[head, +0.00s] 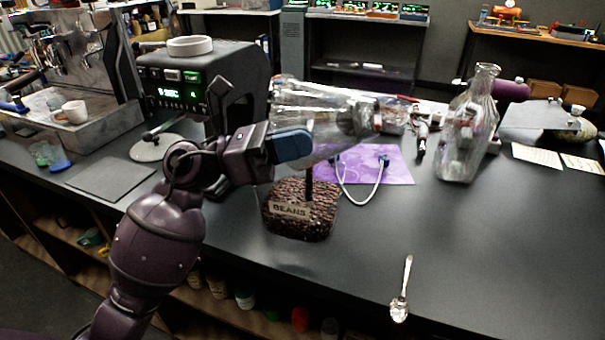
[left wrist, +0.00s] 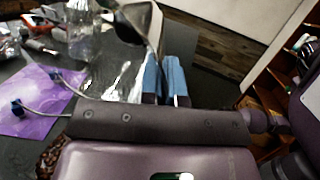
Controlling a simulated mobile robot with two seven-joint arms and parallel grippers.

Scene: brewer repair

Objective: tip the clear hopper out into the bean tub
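The clear hopper (head: 315,104) lies on its side in the air above the bean tub. Its wide end is at the left and its narrow, collared end points right. My left gripper (head: 293,146) has its blue fingers at the hopper's near side. In the left wrist view the fingers (left wrist: 165,80) are close together with a thin pale edge between them, shut on the hopper's wall. The bean tub (head: 300,212), brown and marked BEANS, stands on the counter below. No beans are seen falling. My right gripper is not in view.
A purple mat (head: 370,163) with a looped hose lies behind the tub. A clear glass bottle (head: 468,135) stands to the right. A spoon (head: 401,292) lies at the front. A black grinder (head: 200,85) stands at the back left. The right front counter is mostly bare.

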